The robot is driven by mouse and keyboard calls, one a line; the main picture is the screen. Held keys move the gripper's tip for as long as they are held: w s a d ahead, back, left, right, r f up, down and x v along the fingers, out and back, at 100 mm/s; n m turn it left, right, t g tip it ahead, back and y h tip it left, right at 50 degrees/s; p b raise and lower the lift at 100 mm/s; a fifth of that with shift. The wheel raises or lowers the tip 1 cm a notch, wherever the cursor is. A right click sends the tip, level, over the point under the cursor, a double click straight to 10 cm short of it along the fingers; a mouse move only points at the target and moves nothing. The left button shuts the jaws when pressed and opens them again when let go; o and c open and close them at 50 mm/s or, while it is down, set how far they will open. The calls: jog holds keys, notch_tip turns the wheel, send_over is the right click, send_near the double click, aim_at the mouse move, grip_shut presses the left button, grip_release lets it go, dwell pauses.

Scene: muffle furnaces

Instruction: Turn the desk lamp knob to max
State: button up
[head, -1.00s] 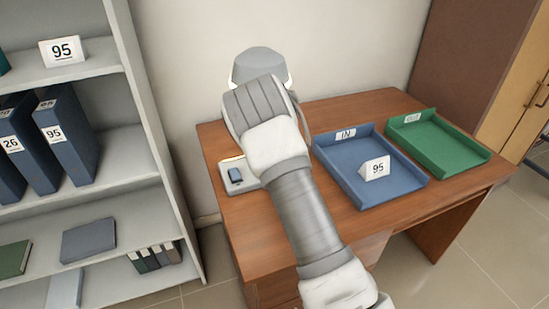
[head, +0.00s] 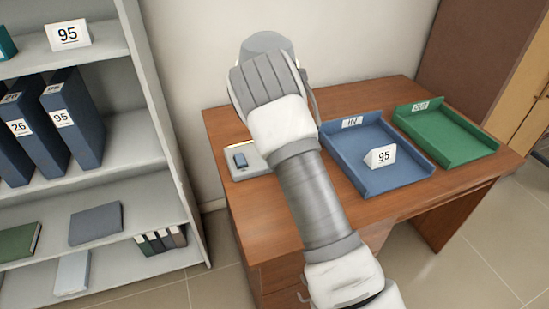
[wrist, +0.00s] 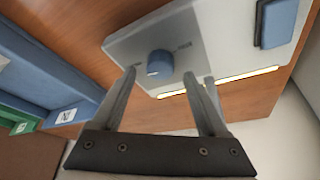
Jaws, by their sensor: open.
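The desk lamp's base (head: 249,165) sits at the left end of the desk, and its grey head (head: 265,43) shows behind my arm. In the wrist view the white base (wrist: 218,50) carries a round blue knob (wrist: 160,63) and a blue rectangular block (wrist: 276,22). Small markings flank the knob but are too blurred to read. My gripper (wrist: 160,78) is open in the wrist view, with its fingers apart on either side of the knob. I cannot tell whether they touch it. In the head view my arm hides the gripper and the knob.
A blue IN tray (head: 360,187) holding a white 95 card (head: 380,156) is right of my arm. A green tray (head: 455,157) lies farther right on the wooden desk (head: 262,214). A grey shelf (head: 180,125) with binders stands at left.

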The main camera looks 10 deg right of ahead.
jog(key=s+a, duration=0.1)
jog(key=s, duration=0.3)
jog(key=s+a, duration=0.2)
jog(key=s, duration=0.1)
jog(key=s+a+r, duration=0.1)
jog(key=s, duration=0.3)
jog(key=shift+s+a, duration=0.2)
jog(key=shift+s, duration=0.1)
jog(key=s+d+r+n+y+p, duration=0.1)
jog(key=s+r+p, duration=0.1)
jog(key=s+r, duration=0.7)
jog(key=s+d+r+n+y+p, duration=0.15)
jog(key=s+r, duration=0.35)
jog(key=r, duration=0.8)
jog(key=s+d+r+n+p, duration=0.1)
jog(key=s+r, duration=0.3)
jog(key=s, duration=0.4)
jog(key=s+d+r+t+p, duration=0.1)
jog(key=s+r, duration=0.4)
jog(key=s, duration=0.4)
jog(key=shift+d+n+h+p, duration=0.3)
jog(key=shift+n+h+p, duration=0.05)
jog(key=shift+h, duration=0.1)
